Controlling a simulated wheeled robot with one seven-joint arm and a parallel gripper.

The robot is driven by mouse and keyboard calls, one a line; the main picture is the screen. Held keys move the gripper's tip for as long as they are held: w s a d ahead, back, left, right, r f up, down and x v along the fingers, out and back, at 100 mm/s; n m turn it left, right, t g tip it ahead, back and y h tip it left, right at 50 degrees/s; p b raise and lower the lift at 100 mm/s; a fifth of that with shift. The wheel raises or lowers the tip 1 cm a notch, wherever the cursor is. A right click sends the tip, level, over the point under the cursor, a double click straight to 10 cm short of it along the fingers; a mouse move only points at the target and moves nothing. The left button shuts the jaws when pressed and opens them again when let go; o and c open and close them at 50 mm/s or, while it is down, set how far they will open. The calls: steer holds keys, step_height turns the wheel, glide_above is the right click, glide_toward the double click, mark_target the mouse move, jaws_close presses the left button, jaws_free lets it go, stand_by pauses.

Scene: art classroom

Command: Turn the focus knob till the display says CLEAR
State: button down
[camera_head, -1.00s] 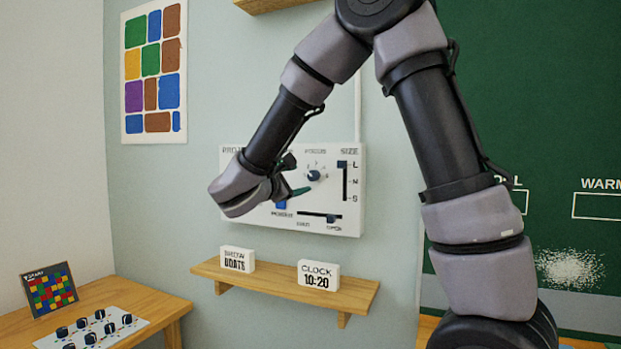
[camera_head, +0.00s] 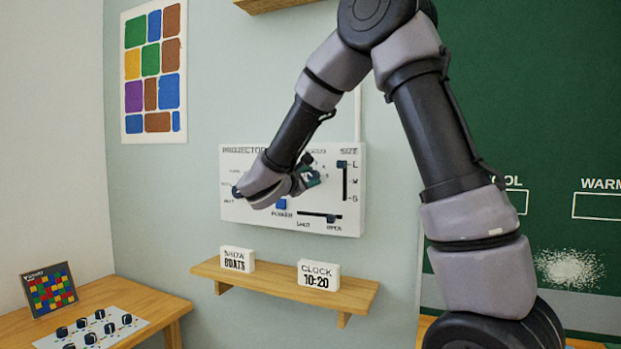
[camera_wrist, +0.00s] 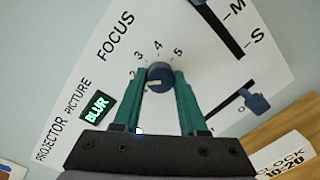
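The focus knob (camera_wrist: 160,76) is a round dark knob with a pale pointer mark, under the numbers 2 to 5 on the white projector panel (camera_head: 345,228). The pale mark lies on its left side, below the 2. The small picture display (camera_wrist: 96,107) reads BLUR in green letters. My gripper (camera_wrist: 160,70) has its two green fingers apart, one on each side of the knob, with what look like narrow gaps; contact cannot be told. In the head view my gripper (camera_head: 309,177) is at the panel and hides most of the focus knob.
The size slider (camera_head: 343,165) is right of the knob. A lower slider (camera_head: 331,218) and a blue power button (camera_head: 281,203) are below it. A wooden shelf (camera_head: 350,291) with a clock sign (camera_head: 319,276) and another sign (camera_head: 237,259) is under the panel.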

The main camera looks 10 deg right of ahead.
steer(key=shift+m, duration=0.4)
steer(key=m, duration=0.3)
steer(key=shift+m, duration=0.3)
steer(key=m, duration=0.4)
steer(key=shift+y, duration=0.3)
stand_by(0.3)
steer(key=shift+c, duration=2.2)
jaws_free()
steer(key=v, duration=1.1)
